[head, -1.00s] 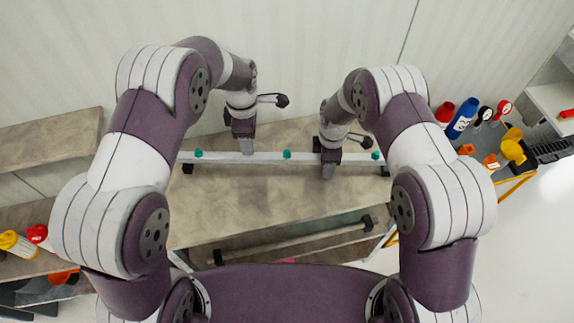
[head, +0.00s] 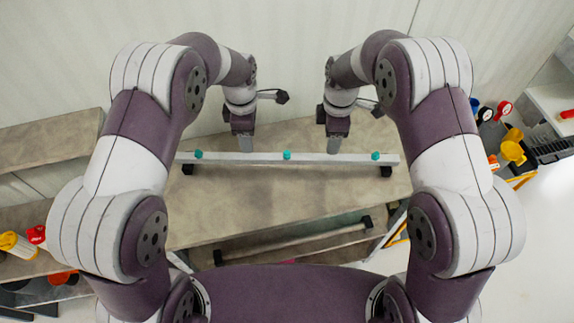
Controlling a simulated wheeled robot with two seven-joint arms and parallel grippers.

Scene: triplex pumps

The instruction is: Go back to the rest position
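My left gripper (head: 246,146) points down at the back of the workbench, behind or at the left part of the long grey bar. My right gripper (head: 334,146) points down in the same way at the right part of the bar. The fingers of both are seen edge-on, so I cannot tell whether they are open, shut or touching the bar. The grey bar (head: 315,160) has teal caps on top and dark feet at its ends. It rests on the brown workbench (head: 270,200).
A second bar (head: 290,243) lies on the shelf below the bench top. Yellow and red containers (head: 20,243) stand on a shelf at left. Yellow items (head: 512,148) and bottles sit at right near a dark crate (head: 548,149). The bench's middle is clear. A wall (head: 285,60) stands behind.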

